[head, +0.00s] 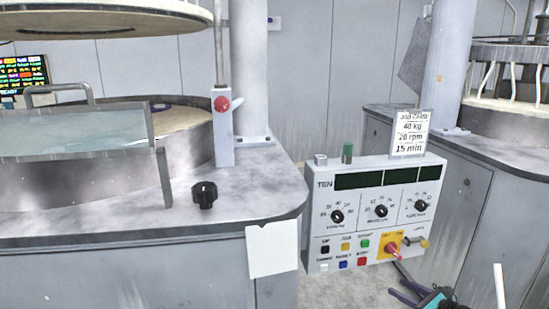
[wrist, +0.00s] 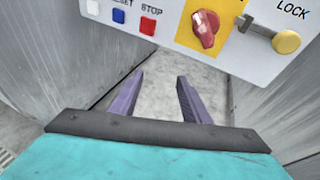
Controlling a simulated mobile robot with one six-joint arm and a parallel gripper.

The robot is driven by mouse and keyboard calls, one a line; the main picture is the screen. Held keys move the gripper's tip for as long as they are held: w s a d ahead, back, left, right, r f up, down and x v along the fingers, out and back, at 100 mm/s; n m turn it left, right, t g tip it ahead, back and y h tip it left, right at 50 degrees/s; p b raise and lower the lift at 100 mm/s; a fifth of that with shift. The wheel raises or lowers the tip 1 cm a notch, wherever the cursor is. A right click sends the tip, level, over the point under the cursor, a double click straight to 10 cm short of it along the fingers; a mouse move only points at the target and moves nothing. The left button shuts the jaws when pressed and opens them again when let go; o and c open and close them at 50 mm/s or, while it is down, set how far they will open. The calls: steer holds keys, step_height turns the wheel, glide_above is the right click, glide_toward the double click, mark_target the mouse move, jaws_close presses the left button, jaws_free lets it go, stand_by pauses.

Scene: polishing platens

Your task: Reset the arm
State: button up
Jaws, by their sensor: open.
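My gripper (wrist: 160,84) is open, its two purple fingers apart with only bare floor seen between them. In the head view my gripper (head: 408,291) is at the lower right, just below the control panel (head: 325,200), with its teal body partly cut off by the bottom edge. In the wrist view the lower edge of the control panel (wrist: 180,30) spans the top, beyond the fingertips. The red rotary switch on a yellow plate (head: 392,249) is above the fingers; it also shows in the wrist view (wrist: 205,28). Nothing is held.
A grey machine table (head: 100,225) with a black knob (head: 204,194) and a red button (head: 222,103) fills the left. A yellow-knobbed lock bolt (wrist: 286,42) sticks out beside the switch. Grey cabinet walls (wrist: 65,45) flank my gripper. A job card (head: 410,132) stands on the panel.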

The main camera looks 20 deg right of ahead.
steer(key=a+f+n+g+y+p, duration=0.2)
steer(key=a+f+n+g+p, duration=0.25)
steer(key=a, duration=0.85)
steer(key=a+f+n+g+y+p, duration=0.1)
steer(key=a+f+n+g, duration=0.45)
steer(key=a, duration=0.75)
steer(key=s+a+f+n+g+p, duration=0.2)
steer(key=s+a+f+n, duration=0.15)
steer(key=s+a, duration=0.2)
steer(key=s+a+f+n+g+p, duration=0.25)
steer(key=s+a+n, duration=0.2)
steer(key=a, duration=0.25)
steer(key=s+a+n+g+h+p, duration=0.2)
steer(key=s+a+n+h+p, duration=0.1)
steer(key=s+n, duration=0.4)
steer(key=s+a+f+n+g+h+p, duration=0.1)
steer(key=s+a+n+g+h+p, duration=0.2)
steer(key=s+n, duration=0.4)
steer(key=s+p, duration=0.1)
steer(key=s, duration=0.2)
steer(key=shift+s+f+h, duration=0.15)
steer(key=shift+h, duration=0.25)
